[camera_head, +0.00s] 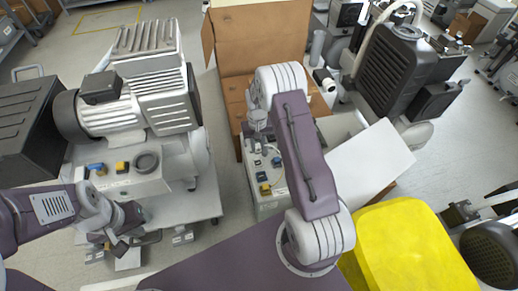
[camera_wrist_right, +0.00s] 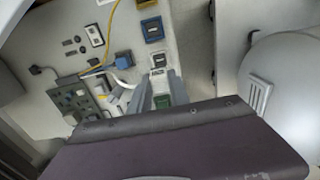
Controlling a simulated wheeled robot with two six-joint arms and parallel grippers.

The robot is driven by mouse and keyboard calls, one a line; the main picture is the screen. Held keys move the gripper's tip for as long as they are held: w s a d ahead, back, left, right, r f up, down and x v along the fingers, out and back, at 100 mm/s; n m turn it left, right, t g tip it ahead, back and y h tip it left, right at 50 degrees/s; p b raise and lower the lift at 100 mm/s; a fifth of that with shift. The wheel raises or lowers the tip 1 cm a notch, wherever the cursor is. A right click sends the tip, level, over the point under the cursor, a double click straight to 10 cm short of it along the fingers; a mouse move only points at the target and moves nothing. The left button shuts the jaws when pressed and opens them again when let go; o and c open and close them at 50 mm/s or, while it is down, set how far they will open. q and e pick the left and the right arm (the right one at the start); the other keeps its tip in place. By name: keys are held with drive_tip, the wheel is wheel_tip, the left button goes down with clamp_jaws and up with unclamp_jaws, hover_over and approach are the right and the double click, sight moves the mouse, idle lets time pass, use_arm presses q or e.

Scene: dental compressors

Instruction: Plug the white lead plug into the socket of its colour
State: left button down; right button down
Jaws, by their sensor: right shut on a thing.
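My right gripper (camera_wrist_right: 160,84) is shut at the socket panel (camera_wrist_right: 185,40), its two grey fingers pointing at the white socket (camera_wrist_right: 158,60). A white lead (camera_wrist_right: 122,85) curves in from the left to the fingers; the white plug is mostly hidden between them. I cannot tell whether the plug touches the socket. In the head view, my right gripper (camera_head: 260,142) is small, above the far part of the panel unit (camera_head: 268,205). My left gripper (camera_head: 122,242) is low at the left, in front of the left compressor's base; its jaw opening is unclear.
A blue socket (camera_wrist_right: 152,28) and a green socket (camera_wrist_right: 162,101) flank the white one. A blue plug (camera_wrist_right: 122,58) and a yellow cable (camera_wrist_right: 107,40) lie left of them. A cardboard box (camera_head: 255,40) stands behind, a yellow bin (camera_head: 410,250) at right.

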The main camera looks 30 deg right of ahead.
drive_tip(key=shift+f, duration=0.1)
drive_tip(key=shift+f+b, duration=1.9)
drive_tip(key=shift+f, duration=1.6)
drive_tip(key=shift+f+p, duration=0.15)
drive_tip(key=shift+p, duration=0.15)
drive_tip(key=shift+f, duration=0.2)
drive_tip(key=shift+f, duration=0.3)
